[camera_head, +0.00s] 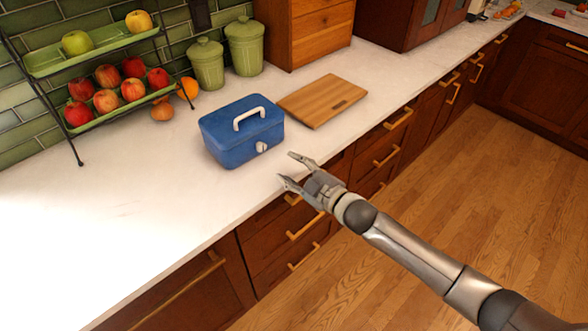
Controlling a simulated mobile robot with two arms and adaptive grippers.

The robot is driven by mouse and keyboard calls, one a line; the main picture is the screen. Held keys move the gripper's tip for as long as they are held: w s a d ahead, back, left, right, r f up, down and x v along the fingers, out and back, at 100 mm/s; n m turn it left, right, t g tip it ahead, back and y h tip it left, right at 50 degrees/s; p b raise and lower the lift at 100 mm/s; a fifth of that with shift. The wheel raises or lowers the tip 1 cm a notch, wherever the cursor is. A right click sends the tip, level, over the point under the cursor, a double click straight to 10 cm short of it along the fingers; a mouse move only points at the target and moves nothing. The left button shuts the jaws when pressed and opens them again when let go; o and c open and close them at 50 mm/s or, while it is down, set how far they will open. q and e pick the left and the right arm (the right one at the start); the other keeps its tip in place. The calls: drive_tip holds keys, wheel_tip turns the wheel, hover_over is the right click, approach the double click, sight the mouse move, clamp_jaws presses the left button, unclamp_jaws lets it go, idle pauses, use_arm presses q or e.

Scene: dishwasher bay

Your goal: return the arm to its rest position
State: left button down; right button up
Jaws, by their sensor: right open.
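My right arm comes in from the lower right. Its gripper (290,168) is open and empty, over the front edge of the white counter. The fingers point left, a little in front of and to the right of a blue box (228,143). The gripper looks apart from the box. The blue box has a white handle on its lid and a white latch on its front, and its lid is shut. My left gripper is not in view.
A wooden cutting board (322,100) lies behind the box. Two green canisters (244,47) and a two-tier fruit rack (95,45) stand at the back. The counter (110,215) is clear at the left. Drawers with handles (306,226) line its front; the wooden floor (430,190) is open.

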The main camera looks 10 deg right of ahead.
idle(0.3)
drive_tip(key=s+d+f+m+g+h, duration=0.1)
drive_tip(key=s+d+f+m+h, duration=0.15)
drive_tip(key=f, duration=0.45)
drive_tip(key=s+d+f+m+h+b, duration=0.1)
drive_tip(key=d+f, duration=0.2)
drive_tip(key=f, duration=0.4)
drive_tip(key=s+d+f+m+g+h, duration=0.1)
drive_tip(key=d+f+m, duration=0.15)
drive_tip(key=f, duration=0.45)
drive_tip(key=s+d+f+m+g+h, duration=0.1)
drive_tip(key=s+d+f+g, duration=0.15)
drive_tip(key=s+f, duration=0.45)
drive_tip(key=s+d+f+m+g+h, duration=0.1)
drive_tip(key=s+d+f+m+h, duration=0.15)
drive_tip(key=s+f, duration=0.4)
drive_tip(key=s+d+f+m+g, duration=0.1)
drive_tip(key=s+f+g, duration=0.1)
drive_tip(key=s+f, duration=0.4)
drive_tip(key=s+d+f+m+g+b, duration=0.1)
drive_tip(key=s+f, duration=0.5)
drive_tip(key=s, duration=1.1)
drive_tip(key=s+d+f+m+g+h+b, duration=0.1)
drive_tip(key=s+f+g, duration=0.3)
drive_tip(key=s, duration=0.8)
wheel_tip(320, 180, down, 2)
drive_tip(key=shift+s+d+f+m, duration=0.15)
drive_tip(key=shift+s+d+m, duration=0.05)
drive_tip(key=shift+d+m, duration=0.2)
